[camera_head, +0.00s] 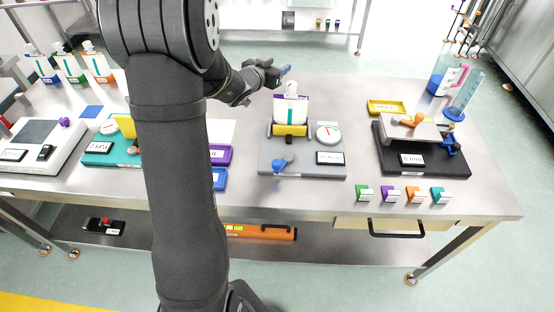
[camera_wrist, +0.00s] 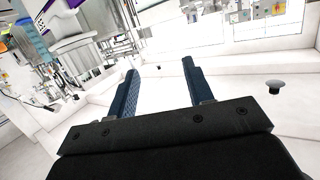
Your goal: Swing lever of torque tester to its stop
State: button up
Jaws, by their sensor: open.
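A grey-based device (camera_head: 300,171) stands at the table's middle, with a round dial (camera_head: 328,134) and a blue-knobbed lever (camera_head: 281,166) at its front left. A white pouch with a purple band (camera_head: 291,110) stands upright in its yellow clamp (camera_head: 290,130). The labels are too small to read, so I cannot tell for certain which device is the torque tester. My gripper (camera_head: 284,72) is above and behind the pouch, apart from the lever. In the wrist view, my gripper (camera_wrist: 160,67) has its blue fingers spread with nothing between them.
A teal-based device (camera_head: 100,155) with a dial is partly behind my arm. A black-based device (camera_head: 425,165) with an orange knob stands right. Several small coloured boxes (camera_head: 388,194) line the front right. Purple and blue trays (camera_head: 219,178) lie left of the grey base.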

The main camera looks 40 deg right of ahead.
jog(key=w+a+n+t+y, duration=0.2)
jog(key=n+t+y, duration=0.1)
jog(key=n+y, duration=0.2)
jog(key=n+g+y, duration=0.8)
jog(key=y, duration=0.2)
send_near(277, 162)
notch_tip(277, 162, down, 9)
jog(key=shift+a+f, duration=0.1)
jog(key=shift+f, duration=0.1)
grip_shut()
